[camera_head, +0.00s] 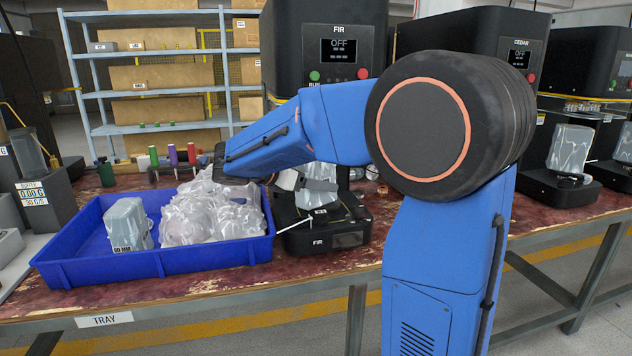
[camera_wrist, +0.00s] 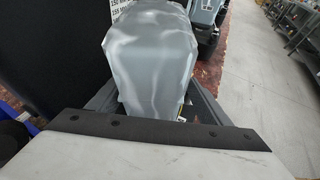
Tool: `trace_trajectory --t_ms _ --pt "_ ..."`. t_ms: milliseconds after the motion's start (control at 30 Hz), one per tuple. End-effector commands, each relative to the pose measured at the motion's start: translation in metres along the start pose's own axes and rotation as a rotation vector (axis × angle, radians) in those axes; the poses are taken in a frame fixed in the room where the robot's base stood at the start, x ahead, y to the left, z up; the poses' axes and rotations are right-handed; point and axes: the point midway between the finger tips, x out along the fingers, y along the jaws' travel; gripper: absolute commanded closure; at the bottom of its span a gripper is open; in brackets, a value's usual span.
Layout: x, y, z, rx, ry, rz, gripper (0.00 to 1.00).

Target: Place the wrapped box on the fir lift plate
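The wrapped box (camera_wrist: 150,65) is a grey block in shiny clear film. It fills the middle of the wrist view, between the two fingers of my gripper (camera_wrist: 152,100), which look closed on its sides. In the head view the wrapped box (camera_head: 318,192) shows in the fir machine (camera_head: 330,50), under my blue arm. It is just above or on the dark fir lift plate (camera_head: 348,212); I cannot tell if they touch. My arm hides part of the box and most of the gripper in the head view.
A blue tray (camera_head: 165,264) at left holds another wrapped grey block (camera_head: 129,224) and a heap of crumpled clear film (camera_head: 210,212). The cedar machine (camera_head: 490,35) at right has a wrapped block (camera_head: 568,149) on its base. Green, purple and red spools (camera_head: 172,155) stand behind the tray.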

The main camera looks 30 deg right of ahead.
Motion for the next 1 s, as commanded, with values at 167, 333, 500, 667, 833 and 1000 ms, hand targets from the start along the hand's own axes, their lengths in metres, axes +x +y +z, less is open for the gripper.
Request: trace_trajectory --t_ms 167,333,500,667,833,1000 --pt "0.0 0.0 0.001 0.0 -0.001 0.0 0.28" --pt "-0.01 0.001 0.001 0.001 -0.002 0.002 0.28" --pt "-0.035 0.001 0.001 0.0 -0.002 0.004 0.28" --pt "-0.066 0.001 0.0 0.0 -0.002 0.004 0.28" --pt "-0.094 0.0 0.001 0.0 -0.002 0.003 0.28" --pt "-0.113 0.0 0.001 0.001 -0.002 0.002 0.28"
